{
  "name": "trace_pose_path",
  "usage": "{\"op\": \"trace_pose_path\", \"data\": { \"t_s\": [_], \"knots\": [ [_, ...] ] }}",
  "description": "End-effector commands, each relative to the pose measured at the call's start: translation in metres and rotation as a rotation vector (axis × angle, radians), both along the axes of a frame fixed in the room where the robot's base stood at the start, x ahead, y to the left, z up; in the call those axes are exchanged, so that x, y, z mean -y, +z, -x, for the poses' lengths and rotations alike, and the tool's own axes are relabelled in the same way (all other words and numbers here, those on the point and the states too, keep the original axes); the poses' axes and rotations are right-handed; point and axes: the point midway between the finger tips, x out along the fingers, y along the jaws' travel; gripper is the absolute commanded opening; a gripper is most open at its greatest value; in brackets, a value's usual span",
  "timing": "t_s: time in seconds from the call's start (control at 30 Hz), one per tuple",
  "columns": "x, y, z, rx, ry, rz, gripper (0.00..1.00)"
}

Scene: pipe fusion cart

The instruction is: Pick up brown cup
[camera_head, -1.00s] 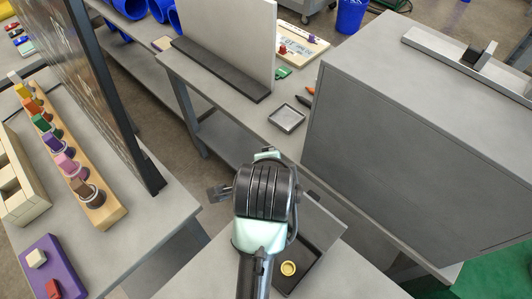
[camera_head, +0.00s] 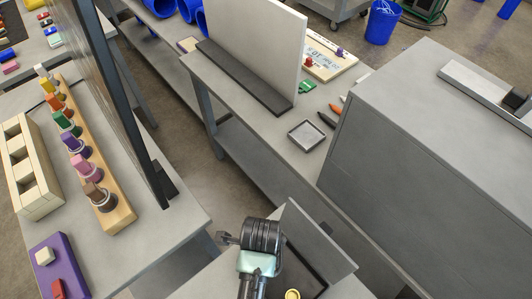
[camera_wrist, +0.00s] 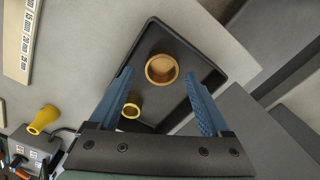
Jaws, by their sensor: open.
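The brown cup (camera_wrist: 162,80) is a small round orange-brown cup in the wrist view. It stands in a dark tray (camera_wrist: 221,82), seen from above with its hollow inside showing. My gripper (camera_wrist: 159,75) is open and has a blue finger on each side of the cup's place in the picture; I see no contact. A smaller yellow cup (camera_wrist: 131,109) lies by the left finger and also shows in the head view (camera_head: 292,294). The brown cup does not show in the head view, where my arm covers part of the tray (camera_head: 306,268).
A grey panel (camera_head: 318,240) stands along the tray's right side in the head view. A large grey cabinet (camera_head: 425,150) is at the right. At the left, a wooden rack (camera_head: 118,212) holds several coloured pieces. In the wrist view, a yellow object (camera_wrist: 43,120) lies at the left.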

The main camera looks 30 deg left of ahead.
Motion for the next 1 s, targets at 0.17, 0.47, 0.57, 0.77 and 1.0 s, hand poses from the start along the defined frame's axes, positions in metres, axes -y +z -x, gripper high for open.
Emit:
{"op": "trace_pose_path", "data": {
  "t_s": [0.17,0.47,0.57,0.77,1.0],
  "knots": [
    [0.002,-0.019,-0.002,-0.003,0.001,0.001,0.81],
    [0.003,-0.047,-0.003,0.000,0.000,0.000,0.81],
    [0.003,-0.048,-0.003,0.001,0.000,0.000,0.81],
    [0.003,-0.048,-0.003,0.001,0.001,0.000,0.67],
    [0.003,-0.048,-0.003,0.001,0.001,0.000,0.24]
  ]
}}
